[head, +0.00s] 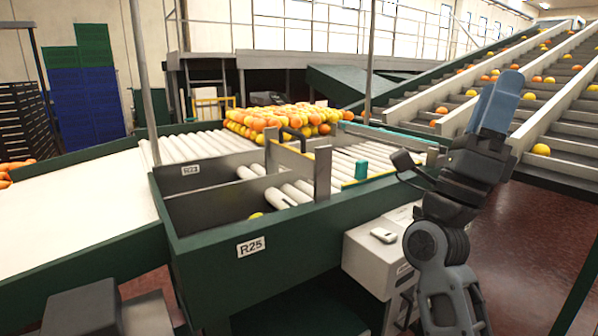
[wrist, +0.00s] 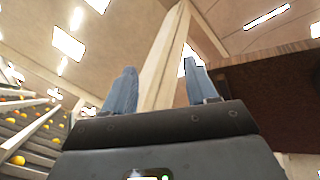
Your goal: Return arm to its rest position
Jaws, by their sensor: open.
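My gripper (head: 497,103) is raised at the right of the head view, with its blue-grey fingers pointing up. It stands clear of the sorting line and in front of the inclined conveyors. In the wrist view my gripper (wrist: 158,90) shows two fingers spread wide apart, with nothing between them.
A green sorting bin marked R25 (head: 250,262) stands in the middle, with one yellow fruit (head: 256,215) inside. Oranges (head: 290,118) are heaped on the rollers behind it. Inclined conveyors (head: 560,130) carry scattered fruit at the right. A white box (head: 372,262) stands beside my arm. Red floor (head: 535,235) is clear at the right.

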